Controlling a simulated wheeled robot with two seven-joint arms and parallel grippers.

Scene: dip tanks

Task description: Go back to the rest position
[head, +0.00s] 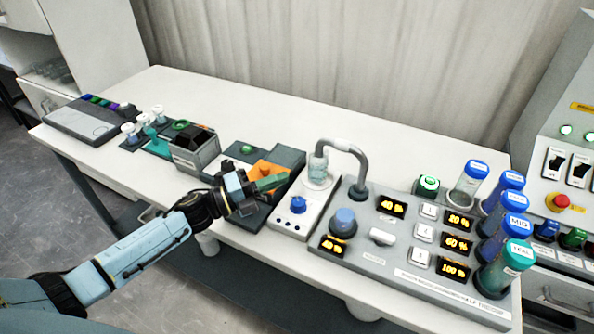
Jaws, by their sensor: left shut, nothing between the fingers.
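My left gripper (266,184) comes in from the left and is over the front part of the table. Its fingers are shut with nothing between them. It is above a dark grey device with an orange part (270,170), and it hides some of that device. I cannot tell whether the fingertips touch the device. My left arm (140,250) stretches from the lower left corner. My right gripper is not in view.
A white table (215,88) carries a control panel (400,262) with displays, a curved spout (350,150), capped tubes (516,258), a small box (195,150) and a flat pad (85,122). The table's back strip is clear. A switch cabinet (570,120) stands at right.

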